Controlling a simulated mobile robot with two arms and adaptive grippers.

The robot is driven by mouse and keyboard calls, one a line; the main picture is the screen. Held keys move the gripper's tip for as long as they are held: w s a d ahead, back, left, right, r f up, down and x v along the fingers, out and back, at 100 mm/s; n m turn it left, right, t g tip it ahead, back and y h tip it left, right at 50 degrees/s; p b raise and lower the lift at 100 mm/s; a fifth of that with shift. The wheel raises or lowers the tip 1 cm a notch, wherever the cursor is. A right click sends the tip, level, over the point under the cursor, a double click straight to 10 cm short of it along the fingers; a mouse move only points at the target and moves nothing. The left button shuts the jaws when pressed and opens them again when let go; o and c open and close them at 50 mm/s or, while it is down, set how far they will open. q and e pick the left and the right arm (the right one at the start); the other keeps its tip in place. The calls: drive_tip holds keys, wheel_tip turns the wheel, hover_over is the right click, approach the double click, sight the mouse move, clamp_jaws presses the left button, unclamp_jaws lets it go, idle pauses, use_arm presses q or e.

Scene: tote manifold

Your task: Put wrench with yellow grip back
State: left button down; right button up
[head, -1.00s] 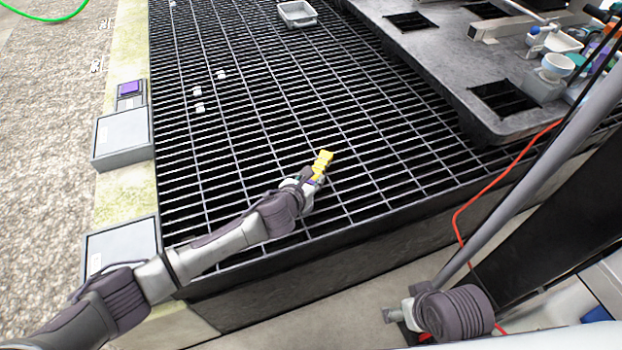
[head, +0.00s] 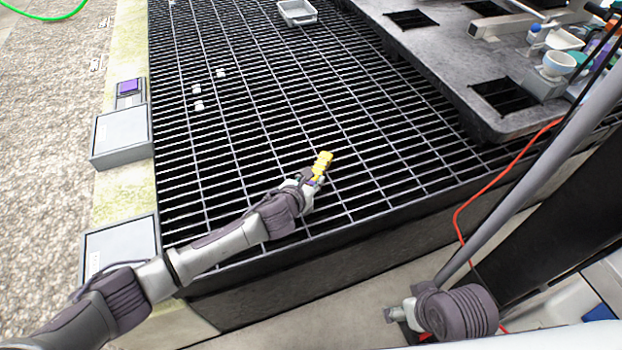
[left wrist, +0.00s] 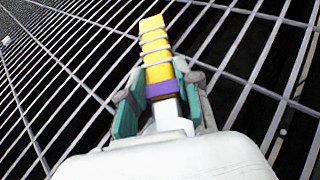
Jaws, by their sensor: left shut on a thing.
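The wrench's yellow grip (head: 322,163) sticks out from my left gripper (head: 312,183) above the black grating in the head view. In the left wrist view the yellow grip (left wrist: 156,50) has pale rings and a purple band at its lower end. My left gripper (left wrist: 158,92) is shut around the tool near the purple band, with a teal pad on each side. A grey metal part below the band runs back toward the palm. The rest of the wrench is hidden by the gripper.
The black grating (head: 290,110) is wide and mostly clear. Small white pieces (head: 199,105) lie on it, with a grey tray (head: 297,13) at the back. A grey table (head: 440,75) with square openings stands at the right. A red cable (head: 470,200) hangs at the right.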

use_arm(q)
drive_tip(key=c, duration=0.7)
unclamp_jaws()
